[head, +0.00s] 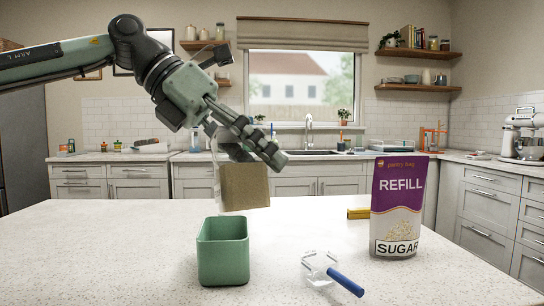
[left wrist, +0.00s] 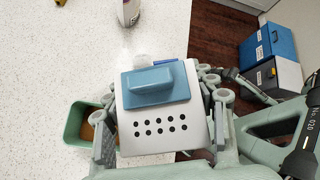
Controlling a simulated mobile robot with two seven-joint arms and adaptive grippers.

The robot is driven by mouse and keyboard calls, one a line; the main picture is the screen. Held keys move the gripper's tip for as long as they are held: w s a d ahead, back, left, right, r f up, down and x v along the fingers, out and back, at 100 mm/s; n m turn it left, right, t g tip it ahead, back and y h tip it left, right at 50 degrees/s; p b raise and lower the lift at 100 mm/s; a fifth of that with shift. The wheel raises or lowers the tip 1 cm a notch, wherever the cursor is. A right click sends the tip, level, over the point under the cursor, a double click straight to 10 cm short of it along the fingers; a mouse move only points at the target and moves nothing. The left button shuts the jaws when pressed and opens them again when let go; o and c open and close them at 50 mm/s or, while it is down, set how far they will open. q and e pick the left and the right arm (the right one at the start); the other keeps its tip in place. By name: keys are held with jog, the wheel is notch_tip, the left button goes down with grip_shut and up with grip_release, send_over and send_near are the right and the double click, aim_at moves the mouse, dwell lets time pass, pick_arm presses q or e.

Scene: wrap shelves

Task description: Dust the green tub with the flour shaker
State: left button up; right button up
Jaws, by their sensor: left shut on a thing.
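My left gripper (head: 254,148) is shut on the flour shaker (head: 244,188), a clear-walled box with tan contents. It holds the shaker in the air above the green tub (head: 223,262), slightly right of its middle. The left wrist view shows the shaker's white face (left wrist: 165,142) with two rows of dark holes and a blue raised grip (left wrist: 155,82). The tub is open and upright on the white counter. In the left wrist view the tub (left wrist: 76,122) is partly hidden by the gripper, with something brown inside. My right gripper cannot be made out.
A purple-topped sugar bag (head: 398,210) stands on the counter (head: 120,250) at right, by a yellow object (head: 358,213). A clear cup (head: 318,268) with a blue handle (head: 347,284) lies in front. The counter's left side is bare. Blue-and-grey boxes (left wrist: 270,45) stand on the floor.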

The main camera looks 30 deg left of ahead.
pick_arm(q)
jog(key=shift+f, duration=0.3)
jog(key=f+b, duration=0.1)
jog(key=f+n+g+h, duration=0.1)
jog(key=f, duration=0.1)
jog(key=f+h+b, duration=0.1)
jog(key=f, duration=0.1)
jog(key=shift+w+a+f+b, duration=0.2)
jog(key=shift+a+b, duration=0.15)
jog(key=shift+a, duration=0.05)
jog(key=shift+w+a+f+n+g+h+p, duration=0.2)
jog(key=shift+a+n+g+h+p, duration=0.1)
jog(key=shift+n+g+h, duration=0.15)
jog(key=shift+w+f+n+h, duration=0.1)
jog(key=shift+f+n+h, duration=0.15)
jog(key=shift+h, duration=0.1)
pick_arm(e)
jog(key=v, duration=0.5)
jog(key=shift+s+d+r, duration=0.1)
jog(key=shift+d+r, duration=0.1)
jog(key=shift+d, duration=0.15)
pick_arm(q)
jog(key=shift+a, duration=0.1)
pick_arm(e)
jog(key=shift+f, duration=0.2)
jog(key=shift+f, duration=0.3)
